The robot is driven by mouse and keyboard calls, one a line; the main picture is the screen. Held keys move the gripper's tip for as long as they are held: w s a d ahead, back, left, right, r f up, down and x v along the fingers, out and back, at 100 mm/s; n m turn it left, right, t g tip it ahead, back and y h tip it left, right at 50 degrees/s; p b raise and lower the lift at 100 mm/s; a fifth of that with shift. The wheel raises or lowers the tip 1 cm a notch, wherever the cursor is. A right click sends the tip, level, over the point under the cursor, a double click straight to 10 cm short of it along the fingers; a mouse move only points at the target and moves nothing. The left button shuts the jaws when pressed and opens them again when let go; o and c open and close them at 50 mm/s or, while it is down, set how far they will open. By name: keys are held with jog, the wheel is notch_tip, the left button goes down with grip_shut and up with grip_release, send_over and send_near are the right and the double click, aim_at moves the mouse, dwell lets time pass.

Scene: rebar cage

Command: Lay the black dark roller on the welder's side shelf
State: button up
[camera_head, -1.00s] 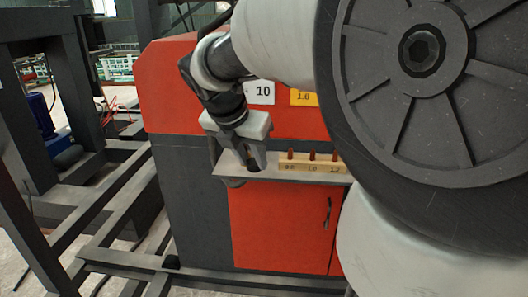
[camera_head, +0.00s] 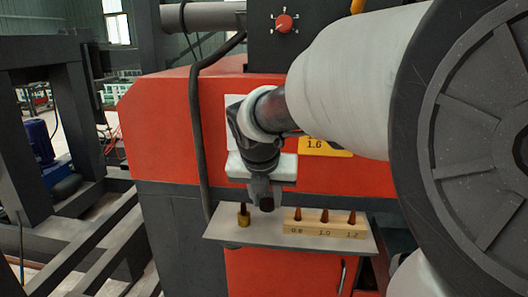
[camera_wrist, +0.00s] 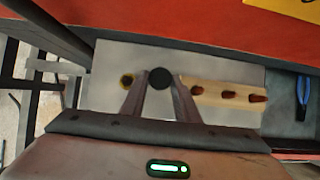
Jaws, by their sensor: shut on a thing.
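My gripper (camera_head: 262,199) is shut on the black dark roller (camera_head: 267,204), whose dark end shows low between the fingers. In the wrist view the roller (camera_wrist: 160,78) is a round black end between the two fingertips. The welder's side shelf (camera_head: 290,243) is a grey plate on the front of the red and dark-grey welder. The gripper and roller are over the shelf's middle-left part. Whether the roller touches the shelf, I cannot tell. Most of the roller's length is hidden by the fingers.
A wooden block (camera_head: 325,229) with three copper-brown tips, labelled 0.8, 1.0 and 1.2, stands right of the roller. A small brass piece with a brown top (camera_head: 244,216) stands to its left. A black cable (camera_head: 196,130) hangs at the left. Bare shelf lies in front.

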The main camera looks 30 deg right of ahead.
aim_at(266, 211)
jog(key=shift+f+b, duration=0.35)
jog(key=shift+f, duration=1.7)
jog(key=shift+f, duration=0.1)
jog(key=shift+f, duration=0.2)
jog(key=o, duration=0.8)
